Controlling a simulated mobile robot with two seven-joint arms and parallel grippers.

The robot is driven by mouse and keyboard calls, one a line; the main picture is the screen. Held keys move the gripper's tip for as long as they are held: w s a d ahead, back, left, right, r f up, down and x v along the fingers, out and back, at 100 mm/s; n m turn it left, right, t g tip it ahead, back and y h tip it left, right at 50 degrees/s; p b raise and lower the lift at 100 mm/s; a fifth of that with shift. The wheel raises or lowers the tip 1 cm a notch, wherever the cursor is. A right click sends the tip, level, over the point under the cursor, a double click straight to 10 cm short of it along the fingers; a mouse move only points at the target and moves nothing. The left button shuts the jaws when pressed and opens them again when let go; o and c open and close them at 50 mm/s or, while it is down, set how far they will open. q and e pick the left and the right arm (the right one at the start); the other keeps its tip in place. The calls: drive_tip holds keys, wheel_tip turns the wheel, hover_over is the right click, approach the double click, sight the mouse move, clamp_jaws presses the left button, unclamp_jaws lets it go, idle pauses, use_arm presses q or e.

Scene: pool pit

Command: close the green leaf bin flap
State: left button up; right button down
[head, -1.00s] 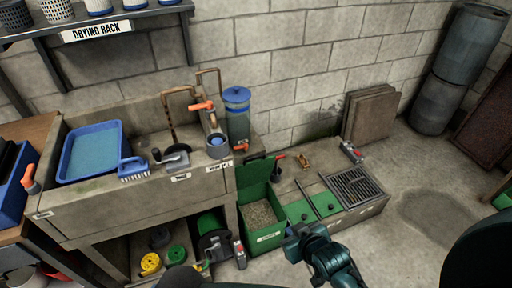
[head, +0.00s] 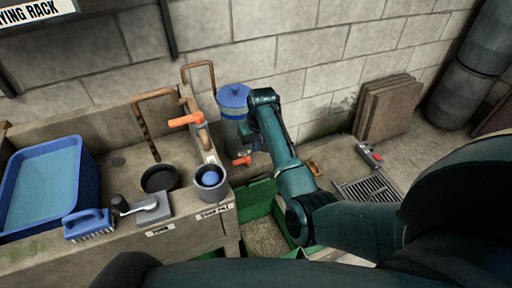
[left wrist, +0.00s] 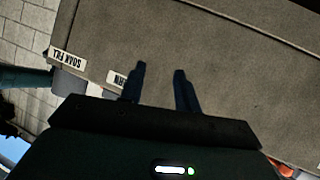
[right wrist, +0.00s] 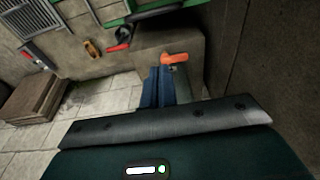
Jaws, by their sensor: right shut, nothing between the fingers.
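The green leaf bin (head: 278,212) stands on the floor beside the sink bench, with grainy litter showing inside, so its top is uncovered. A green strip behind the opening may be the raised flap (head: 256,194); my right arm hides much of it. In the right wrist view, a green edge (right wrist: 165,5) of the bin or flap shows at the top. My right gripper (right wrist: 158,72) is shut and empty, near an orange tap handle (right wrist: 175,58) and behind the bin. My left gripper (left wrist: 160,70) is open and empty in front of the sink bench face.
A blue-lidded container (head: 233,97) with an orange tap stands close to my right arm. The sink bench (head: 185,235) borders the bin on the left. A floor grate (head: 368,190) and leaning slabs (head: 388,108) lie to the right.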

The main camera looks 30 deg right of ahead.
drive_tip(key=f, duration=0.3)
drive_tip(key=s+f+b, duration=0.1)
drive_tip(key=f, duration=0.2)
drive_tip(key=s+f, duration=0.1)
drive_tip(key=f, duration=0.2)
use_arm(q)
drive_tip(key=shift+s+a+t, duration=0.15)
drive_tip(key=shift+a+t, duration=0.15)
use_arm(e)
drive_tip(key=shift+s, duration=0.15)
use_arm(q)
drive_tip(key=shift+s+a, duration=0.1)
use_arm(e)
drive_tip(key=shift+s+f, duration=0.1)
drive_tip(key=shift+s, duration=0.05)
